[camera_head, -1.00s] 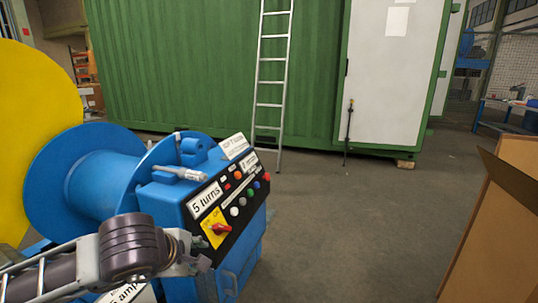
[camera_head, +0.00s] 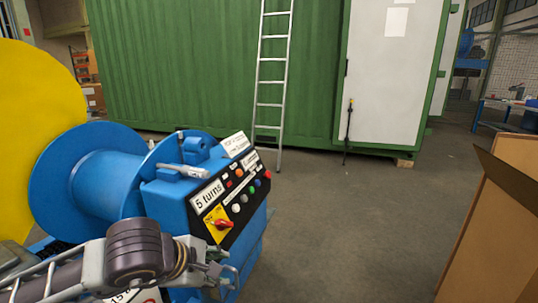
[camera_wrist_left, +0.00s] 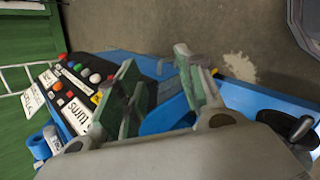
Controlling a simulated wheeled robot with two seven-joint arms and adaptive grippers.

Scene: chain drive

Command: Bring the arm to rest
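My left arm comes in from the lower left of the head view. Its gripper (camera_head: 218,272) hangs in front of the blue control cabinet (camera_head: 175,212), below the red rotary switch (camera_head: 223,224) on its yellow plate. In the left wrist view the two fingers of the left gripper (camera_wrist_left: 160,88) stand apart with nothing held between them. The cabinet's panel, with coloured buttons (camera_wrist_left: 92,76) and white labels, lies beyond the fingers. Whether a finger touches the cabinet is unclear. My right gripper is not in view.
A blue drum (camera_head: 95,180) and a yellow disc (camera_head: 35,130) stand at the left. A cardboard box (camera_head: 495,235) is at the right edge. A ladder (camera_head: 271,95) leans on a green container (camera_head: 180,65). The grey floor (camera_head: 350,230) between is clear.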

